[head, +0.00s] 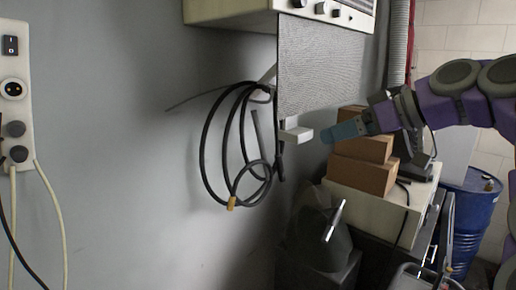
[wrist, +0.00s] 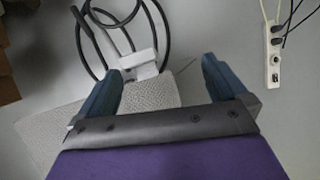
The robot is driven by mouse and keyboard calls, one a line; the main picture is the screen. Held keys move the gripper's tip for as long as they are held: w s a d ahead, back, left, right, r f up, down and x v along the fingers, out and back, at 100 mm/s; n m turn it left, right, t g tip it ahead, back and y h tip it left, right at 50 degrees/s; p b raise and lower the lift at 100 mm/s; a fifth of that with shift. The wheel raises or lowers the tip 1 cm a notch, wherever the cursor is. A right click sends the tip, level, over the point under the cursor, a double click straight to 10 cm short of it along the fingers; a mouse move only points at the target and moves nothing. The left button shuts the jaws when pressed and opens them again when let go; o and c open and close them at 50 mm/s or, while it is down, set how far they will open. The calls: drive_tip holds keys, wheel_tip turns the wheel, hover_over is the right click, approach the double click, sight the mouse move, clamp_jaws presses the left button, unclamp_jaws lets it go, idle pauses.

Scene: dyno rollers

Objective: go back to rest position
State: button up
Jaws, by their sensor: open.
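My gripper (head: 345,131) is at the right of the head view, on my purple arm, with its blue fingertips pointing left. In the wrist view my gripper (wrist: 158,88) shows two blue fingers spread apart with nothing held between them. Beyond the fingers are a grey mesh panel (wrist: 150,95) and a small white block (wrist: 138,60). In the head view the white block (head: 296,135) sits at the panel's lower edge, left of my fingertips. I cannot tell the exact gap between them.
A coiled black cable (head: 207,150) hangs on the grey wall. A beige control box (head: 230,10) is above. Brown boxes (head: 362,176) sit on a cabinet (head: 385,207) below my gripper. A blue barrel (head: 475,215) stands at right. A socket strip (head: 14,80) is at far left.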

drive_tip(key=s+a+f+m+g+h, duration=0.25)
drive_tip(key=s+a+f, duration=0.35)
drive_tip(key=f, duration=0.3)
drive_tip(key=s+a+f+m+g+h, duration=0.1)
drive_tip(key=s+a+f+g, duration=0.2)
drive_tip(key=s+a+f, duration=0.45)
drive_tip(key=s+d+f+m+g+h, duration=0.2)
drive_tip(key=s+d+f+h, duration=0.1)
drive_tip(key=s+f, duration=0.7)
drive_tip(key=s+d+f+m+g+h, duration=0.2)
drive_tip(key=s+d+f, duration=0.3)
drive_tip(key=s+f, duration=0.6)
drive_tip(key=shift+f+m+h, duration=0.35)
drive_tip(key=shift+f+h, duration=0.1)
drive_tip(key=shift+f, duration=0.4)
